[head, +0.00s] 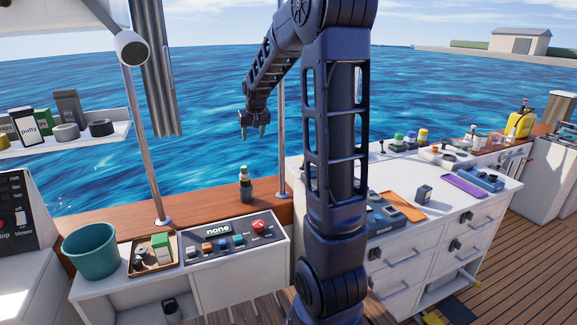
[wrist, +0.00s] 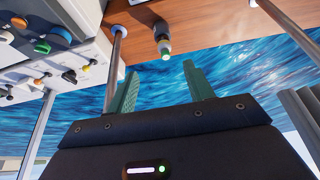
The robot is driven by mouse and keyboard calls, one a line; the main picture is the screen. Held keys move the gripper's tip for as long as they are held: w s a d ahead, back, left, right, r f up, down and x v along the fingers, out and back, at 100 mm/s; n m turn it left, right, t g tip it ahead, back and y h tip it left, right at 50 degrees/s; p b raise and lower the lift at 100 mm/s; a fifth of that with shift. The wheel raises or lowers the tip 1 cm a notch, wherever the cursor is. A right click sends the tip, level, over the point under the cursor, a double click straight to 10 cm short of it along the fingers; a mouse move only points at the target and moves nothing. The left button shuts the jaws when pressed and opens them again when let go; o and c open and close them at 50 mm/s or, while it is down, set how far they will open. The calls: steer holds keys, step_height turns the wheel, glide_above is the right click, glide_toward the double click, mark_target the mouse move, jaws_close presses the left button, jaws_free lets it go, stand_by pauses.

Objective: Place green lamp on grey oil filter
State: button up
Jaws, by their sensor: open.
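My gripper (head: 254,132) hangs open and empty above the wooden ledge, seen against the water. Its two teal fingers stand apart in the wrist view (wrist: 163,85). A small dark upright thing with a pale band and green top (head: 245,184), possibly the green lamp, stands on the ledge below my gripper, clear of it. It also shows in the wrist view (wrist: 163,42), beyond the fingers and just left of centre. I cannot single out the grey oil filter for sure; a dark grey cylinder (head: 171,310) stands low under the left bench.
A green bin (head: 91,250), a tray (head: 173,263) holding a green box, and a button panel (head: 236,241) are on the left bench. A metal post (head: 283,130) rises close to the ledge thing. The right counter (head: 335,170) holds several items.

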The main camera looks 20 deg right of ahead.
steer(key=s+r, duration=0.3)
steer(key=s, duration=0.6)
steer(key=s+r, duration=0.3)
steer(key=s, duration=0.6)
steer(key=s+f, duration=0.3)
steer(key=s, duration=1.5)
steer(key=shift+s, duration=0.2)
